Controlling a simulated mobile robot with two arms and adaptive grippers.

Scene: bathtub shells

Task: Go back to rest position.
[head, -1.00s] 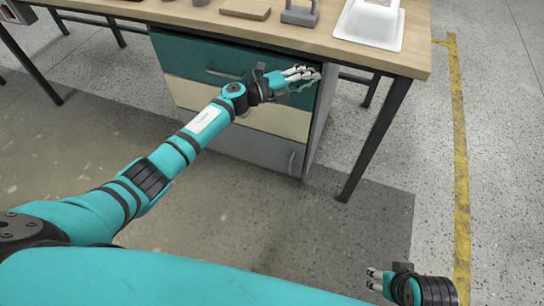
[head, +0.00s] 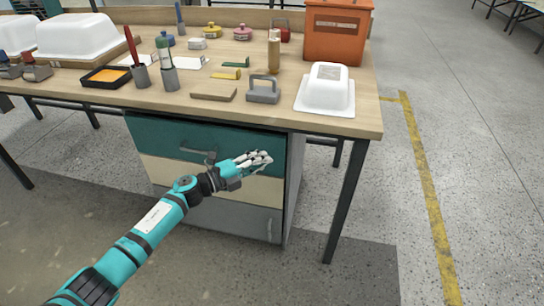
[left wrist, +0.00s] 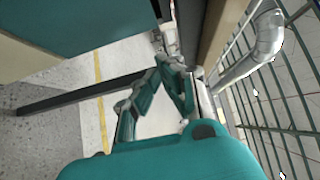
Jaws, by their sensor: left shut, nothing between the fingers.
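My left gripper (head: 256,160) is shut and empty. It is in front of the drawer cabinet under the workbench, below the tabletop, with its arm stretched from the lower left of the head view. Its fingers (left wrist: 158,92) also show in the left wrist view. I cannot tell whether it touches the cabinet. My right gripper is not in view now.
The teal-fronted drawer cabinet (head: 160,133) stands below. A black table leg (head: 345,205) is right; the floor (head: 410,200) beyond is clear.

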